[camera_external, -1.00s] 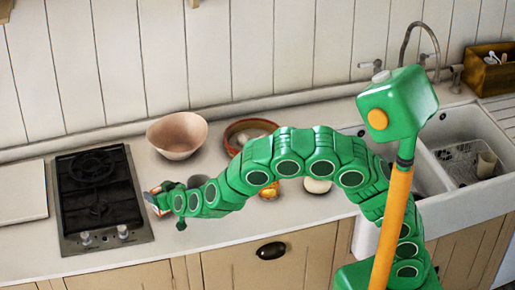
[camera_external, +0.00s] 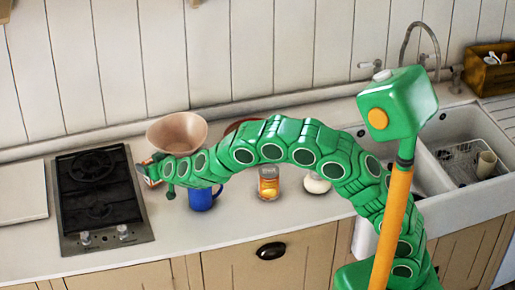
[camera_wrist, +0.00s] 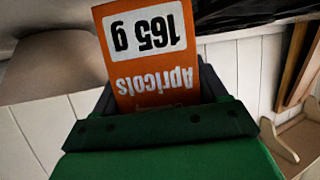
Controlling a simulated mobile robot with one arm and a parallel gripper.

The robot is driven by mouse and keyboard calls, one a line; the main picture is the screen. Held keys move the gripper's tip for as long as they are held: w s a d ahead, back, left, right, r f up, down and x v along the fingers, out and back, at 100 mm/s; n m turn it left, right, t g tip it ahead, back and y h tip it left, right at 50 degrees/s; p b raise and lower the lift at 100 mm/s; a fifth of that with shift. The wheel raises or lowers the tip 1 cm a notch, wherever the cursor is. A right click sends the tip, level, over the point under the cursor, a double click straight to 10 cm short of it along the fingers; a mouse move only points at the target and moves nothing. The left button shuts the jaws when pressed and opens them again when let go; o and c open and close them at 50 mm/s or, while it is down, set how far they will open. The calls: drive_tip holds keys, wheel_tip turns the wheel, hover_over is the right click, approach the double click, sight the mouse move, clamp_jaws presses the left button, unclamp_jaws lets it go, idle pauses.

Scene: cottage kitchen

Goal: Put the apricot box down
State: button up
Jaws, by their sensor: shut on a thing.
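The apricot box (camera_wrist: 150,70) is orange with a white label reading "165 g" and "Apricots", upside down in the wrist view. My gripper (camera_wrist: 160,98) is shut on it, with a dark finger on each side. In the external view a small part of the box (camera_external: 151,171) shows at the tip of my gripper (camera_external: 160,167), between the hob and the pink-brown bowl. The box appears to be off the counter, though its lower end is mostly hidden and its height is hard to judge.
A black gas hob (camera_external: 97,195) lies at left, with the bowl (camera_external: 177,132) behind my gripper. A blue mug (camera_external: 203,199), a can (camera_external: 268,183) and a white-bodied jar (camera_external: 316,184) stand under my arm. The counter front (camera_external: 172,229) is clear.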

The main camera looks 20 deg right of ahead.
drive_tip(key=w, duration=0.3)
drive_tip(key=shift+f, duration=0.2)
drive_tip(key=shift+s+f, duration=0.1)
drive_tip(key=shift+f, duration=0.45)
drive_tip(key=shift+f, duration=0.1)
drive_tip(key=o, duration=0.9)
drive_tip(key=shift+v, duration=6.05)
